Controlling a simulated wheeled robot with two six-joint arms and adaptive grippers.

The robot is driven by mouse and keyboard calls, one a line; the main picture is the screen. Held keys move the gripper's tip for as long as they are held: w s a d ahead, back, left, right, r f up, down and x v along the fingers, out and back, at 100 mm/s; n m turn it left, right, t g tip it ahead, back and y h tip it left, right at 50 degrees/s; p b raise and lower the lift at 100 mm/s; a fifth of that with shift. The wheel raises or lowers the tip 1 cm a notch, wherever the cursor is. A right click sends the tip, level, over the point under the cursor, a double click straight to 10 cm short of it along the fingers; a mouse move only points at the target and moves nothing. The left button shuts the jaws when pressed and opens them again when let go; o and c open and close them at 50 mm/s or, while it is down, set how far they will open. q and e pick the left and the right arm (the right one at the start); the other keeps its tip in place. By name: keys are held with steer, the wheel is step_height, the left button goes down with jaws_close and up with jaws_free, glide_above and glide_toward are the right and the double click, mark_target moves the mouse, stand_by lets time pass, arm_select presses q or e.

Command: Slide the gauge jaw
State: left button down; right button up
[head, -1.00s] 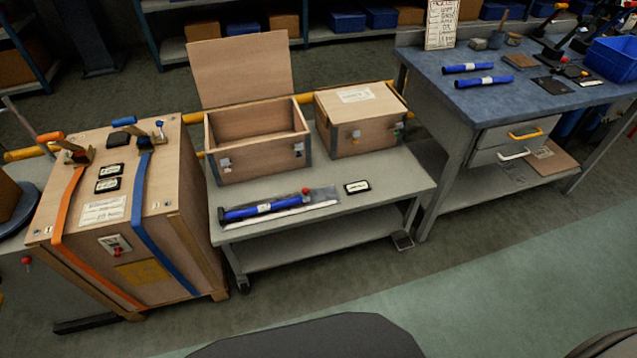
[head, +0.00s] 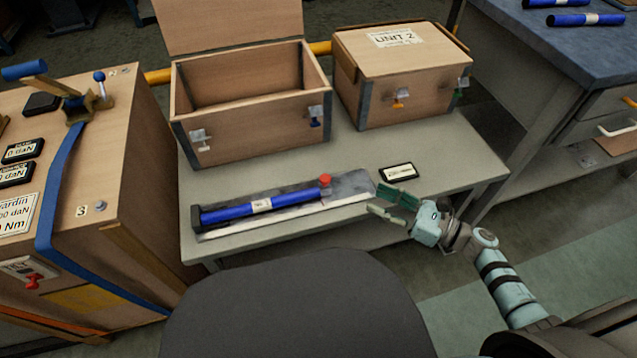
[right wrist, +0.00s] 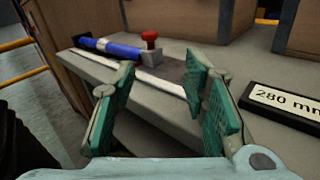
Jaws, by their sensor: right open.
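The gauge is a flat pale beam (head: 350,190) lying on the grey trolley table, with a dark end block (head: 197,216) at its left. Its sliding jaw with a red knob (head: 325,180) sits against or very near the right end of a blue tube (head: 260,205) with a white label. In the right wrist view the red knob (right wrist: 149,39) and grey jaw block (right wrist: 149,55) show beyond my fingers. My right gripper (head: 375,200) is open and empty at the beam's right end, apart from the jaw. My left gripper is not in view.
A black display (head: 399,172) lies right of the gauge; in the right wrist view it reads 280 mm (right wrist: 285,104). An open wooden box (head: 250,130) and a closed one marked UNIT 2 (head: 405,85) stand behind. A strapped crate (head: 120,190) is at left.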

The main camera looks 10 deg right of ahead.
mark_target(330, 180)
steer(key=shift+n+g+y, duration=0.3)
steer(key=shift+n+y, duration=0.1)
steer(key=shift+n, duration=0.5)
steer(key=x, duration=0.9)
steer(key=r+b+x, duration=0.1)
steer(key=x, duration=0.4)
steer(key=shift+s+a, duration=0.2)
steer(key=shift+a, duration=0.25)
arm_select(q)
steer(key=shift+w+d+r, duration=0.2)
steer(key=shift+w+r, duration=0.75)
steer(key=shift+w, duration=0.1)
arm_select(e)
steer(key=shift+c, duration=0.5)
jaws_close()
steer(key=shift+s+d, duration=0.1)
